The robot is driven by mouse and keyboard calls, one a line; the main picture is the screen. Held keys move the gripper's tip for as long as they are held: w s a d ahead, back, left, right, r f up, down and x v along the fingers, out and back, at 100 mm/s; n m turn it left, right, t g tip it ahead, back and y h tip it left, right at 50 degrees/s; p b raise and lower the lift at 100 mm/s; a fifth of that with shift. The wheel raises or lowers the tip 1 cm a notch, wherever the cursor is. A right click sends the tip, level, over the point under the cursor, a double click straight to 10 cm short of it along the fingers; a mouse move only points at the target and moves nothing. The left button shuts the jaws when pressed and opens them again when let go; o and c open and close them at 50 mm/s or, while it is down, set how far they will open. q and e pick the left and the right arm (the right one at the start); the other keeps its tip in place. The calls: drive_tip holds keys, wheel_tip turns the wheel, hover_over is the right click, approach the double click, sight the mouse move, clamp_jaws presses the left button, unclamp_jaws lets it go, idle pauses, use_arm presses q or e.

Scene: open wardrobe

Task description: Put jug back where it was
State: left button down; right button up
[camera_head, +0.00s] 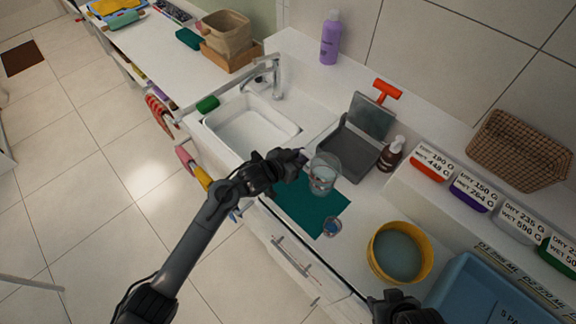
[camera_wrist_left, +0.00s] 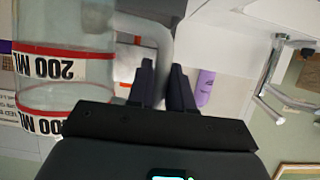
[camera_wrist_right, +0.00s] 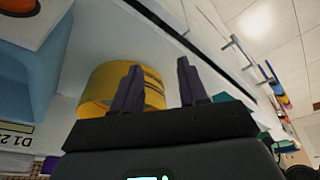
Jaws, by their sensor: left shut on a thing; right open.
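My left gripper (camera_head: 300,158) is shut on the jug's handle (camera_wrist_left: 160,38), with the jug to the right of the fingers in the head view. The jug appears held over the teal mat (camera_head: 305,205); its height above the mat is hard to tell. My right gripper (camera_wrist_right: 158,85) is open and empty. It shows only partly at the bottom edge of the head view, near the yellow tub (camera_head: 372,262).
A grey open-lidded box (camera_head: 347,150) and a brown pump bottle (camera_head: 391,153) stand behind the jug. The white sink (camera_head: 230,135) lies left, a blue bin (camera_head: 470,290) right.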

use_arm(q)
drive_tip(key=shift+w+a+f, duration=0.2)
drive_tip(key=shift+a+f, duration=0.5)
drive_tip(key=shift+f, duration=0.4)
drive_tip(key=shift+w+a+f, duration=0.15)
drive_tip(key=shift+a+f, duration=0.6)
drive_tip(key=shift+f, duration=0.35)
drive_tip(key=shift+w+a+f, duration=0.2)
drive_tip(key=shift+a+f, duration=0.5)
drive_tip(key=shift+f, duration=0.4)
drive_tip(key=shift+f+b, duration=0.1)
drive_tip(key=shift+b, duration=0.2)
drive_tip(key=c, duration=1.5)
unclamp_jaws()
drive_tip(key=shift+f, duration=0.1)
drive_tip(key=o, duration=0.5)
